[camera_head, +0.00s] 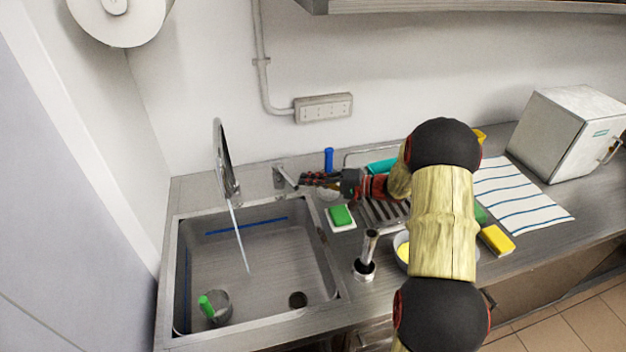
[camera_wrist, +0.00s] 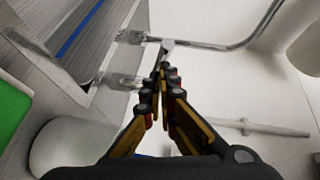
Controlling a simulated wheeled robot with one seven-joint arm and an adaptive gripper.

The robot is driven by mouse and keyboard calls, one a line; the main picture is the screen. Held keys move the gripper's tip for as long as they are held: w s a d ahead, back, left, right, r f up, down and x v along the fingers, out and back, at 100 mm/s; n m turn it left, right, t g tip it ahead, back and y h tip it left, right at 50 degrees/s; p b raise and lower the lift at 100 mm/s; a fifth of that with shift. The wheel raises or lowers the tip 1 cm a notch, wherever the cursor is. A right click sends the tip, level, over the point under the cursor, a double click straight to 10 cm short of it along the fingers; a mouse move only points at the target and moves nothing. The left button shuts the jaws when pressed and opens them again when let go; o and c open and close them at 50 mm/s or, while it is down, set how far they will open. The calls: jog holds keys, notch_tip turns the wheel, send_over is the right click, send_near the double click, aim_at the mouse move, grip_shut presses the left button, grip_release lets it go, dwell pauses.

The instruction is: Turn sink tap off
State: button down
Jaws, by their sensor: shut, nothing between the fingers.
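The sink (camera_head: 255,250) is a steel basin on the left. The tap spout (camera_head: 222,160) rises over it, and a thin water stream (camera_head: 239,235) falls from the spout into the basin. The metal tap body with its lever (camera_head: 284,177) stands at the sink's back right. My gripper (camera_head: 304,180) is shut and empty, just right of the lever. In the wrist view my fingertips (camera_wrist: 163,68) are together close to the metal tap parts (camera_wrist: 122,80), with the curved spout pipe (camera_wrist: 215,45) beyond. I cannot tell whether they touch.
A green sponge (camera_head: 341,215) on a white dish lies right of the sink. A blue bottle (camera_head: 328,160) stands behind my gripper. A short metal post (camera_head: 366,258) stands in front. A metal cup (camera_head: 217,305) with a green item sits in the basin. A striped cloth (camera_head: 515,195) lies right.

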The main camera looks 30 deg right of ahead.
jog(key=shift+a, duration=0.15)
jog(key=a+b, duration=0.1)
jog(key=a+m+t+h+b, duration=0.1)
jog(key=a, duration=0.1)
jog(key=shift+s+a+b, duration=0.1)
jog(key=shift+s+b, duration=0.25)
jog(key=shift+b, duration=0.05)
dwell(0.4)
